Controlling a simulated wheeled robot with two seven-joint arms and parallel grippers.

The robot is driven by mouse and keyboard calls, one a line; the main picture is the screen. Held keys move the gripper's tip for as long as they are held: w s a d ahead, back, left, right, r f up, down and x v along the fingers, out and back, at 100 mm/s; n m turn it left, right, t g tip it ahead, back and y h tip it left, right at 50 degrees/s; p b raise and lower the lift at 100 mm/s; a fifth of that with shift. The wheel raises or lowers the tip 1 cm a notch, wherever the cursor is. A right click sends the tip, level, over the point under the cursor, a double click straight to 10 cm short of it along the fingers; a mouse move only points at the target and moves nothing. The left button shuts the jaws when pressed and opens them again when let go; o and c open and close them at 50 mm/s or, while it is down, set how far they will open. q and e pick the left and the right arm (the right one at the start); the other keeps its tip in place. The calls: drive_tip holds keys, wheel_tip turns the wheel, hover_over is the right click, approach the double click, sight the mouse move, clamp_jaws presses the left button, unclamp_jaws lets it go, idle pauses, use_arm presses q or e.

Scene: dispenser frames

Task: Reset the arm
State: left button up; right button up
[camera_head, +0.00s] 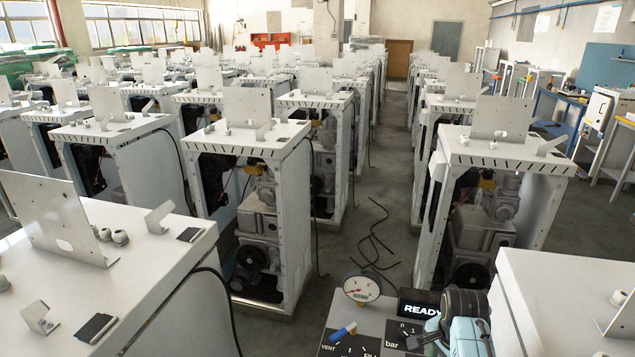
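A control panel (345,316) stands at the bottom centre. On it are a round white dial gauge (362,288), a black display (418,304) reading READY, and a lever or knob with a blue end (343,332). The lettering VENT and bar shows on the panel. A light blue arm (468,336) with a dark round joint, which looks like my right arm, comes in from the bottom edge at the panel's right side. Dark parts at its left, perhaps my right gripper (428,338), overlap the panel; their opening is unclear. My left gripper is not in view.
Rows of white dispenser frames (255,143) with open fronts and machinery inside fill the hall. White cabinet tops flank the panel at left (150,250) and right (560,290). An aisle (385,180) with loose black cables (375,240) runs away behind the panel.

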drive_tip(key=s+n+t, duration=0.2)
drive_tip(key=s+n, duration=0.8)
drive_tip(key=s, duration=0.7)
drive_tip(key=s+a+r+n+t, duration=0.1)
drive_tip(key=s+a+r+n, duration=0.4)
drive_tip(key=s, duration=0.4)
wheel_tip(320, 180, down, 32)
drive_tip(key=s+g+b, duration=0.1)
drive_tip(key=b, duration=0.8)
use_arm(q)
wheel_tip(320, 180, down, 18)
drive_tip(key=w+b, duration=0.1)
drive_tip(key=b, duration=0.7)
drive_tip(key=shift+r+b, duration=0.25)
drive_tip(key=shift+b, duration=0.05)
use_arm(e)
drive_tip(key=s+d+f, duration=0.1)
drive_tip(key=s+f, duration=0.7)
drive_tip(key=f, duration=0.4)
drive_tip(key=s+d+f+g, duration=0.1)
drive_tip(key=s+d+f, duration=0.1)
drive_tip(key=s+f, duration=0.7)
wheel_tip(320, 180, down, 4)
drive_tip(key=shift+s+f+n+g+y, duration=0.1)
drive_tip(key=shift+s+n+g+y, duration=0.05)
drive_tip(key=shift+n+g+y, duration=0.2)
